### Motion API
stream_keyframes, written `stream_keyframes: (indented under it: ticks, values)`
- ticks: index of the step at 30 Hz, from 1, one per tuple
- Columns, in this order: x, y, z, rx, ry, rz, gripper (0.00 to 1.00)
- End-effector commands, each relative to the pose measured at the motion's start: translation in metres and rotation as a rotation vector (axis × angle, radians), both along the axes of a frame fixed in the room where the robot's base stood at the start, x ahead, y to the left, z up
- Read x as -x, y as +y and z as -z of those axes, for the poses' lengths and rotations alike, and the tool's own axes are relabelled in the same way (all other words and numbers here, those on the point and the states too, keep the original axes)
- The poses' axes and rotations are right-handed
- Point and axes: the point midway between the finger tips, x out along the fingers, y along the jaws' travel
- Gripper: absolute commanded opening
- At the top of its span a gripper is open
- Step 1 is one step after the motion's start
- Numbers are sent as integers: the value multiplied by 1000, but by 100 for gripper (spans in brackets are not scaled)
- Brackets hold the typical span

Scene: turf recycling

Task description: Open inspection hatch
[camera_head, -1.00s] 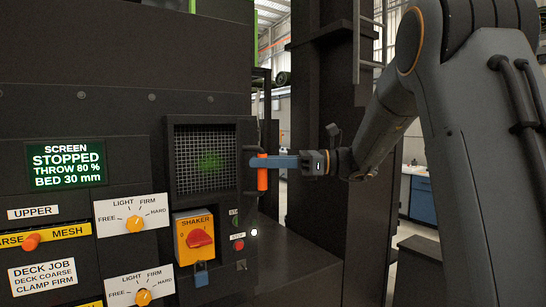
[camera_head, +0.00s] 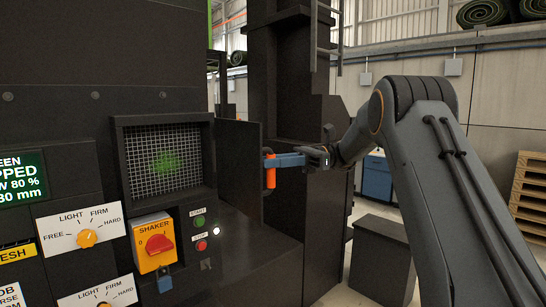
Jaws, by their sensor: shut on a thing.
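The inspection hatch door (camera_head: 238,170) is a dark panel hinged beside a mesh window (camera_head: 164,160), and it stands swung out from the machine face. An orange handle (camera_head: 270,178) is upright on the door's outer edge. My gripper (camera_head: 272,161), with blue fingers, is shut on the orange handle from the right. The mesh window shows fully, with a green patch behind the mesh. The fingertips are partly hidden around the handle.
A yellow shaker switch (camera_head: 153,243) with a red knob and green and red buttons (camera_head: 200,233) sit below the window. A dark box (camera_head: 378,258) stands on the floor at right. Wooden pallets (camera_head: 529,195) stand far right.

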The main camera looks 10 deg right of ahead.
Motion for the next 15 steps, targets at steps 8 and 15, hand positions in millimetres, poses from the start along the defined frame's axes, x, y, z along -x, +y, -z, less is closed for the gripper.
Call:
stream_keyframes:
  ticks: [8, 15]
  values:
    - [-3, -1, -2, -2, -6, -14, 0]
    - [-3, -1, -3, -2, -7, -10, 0]
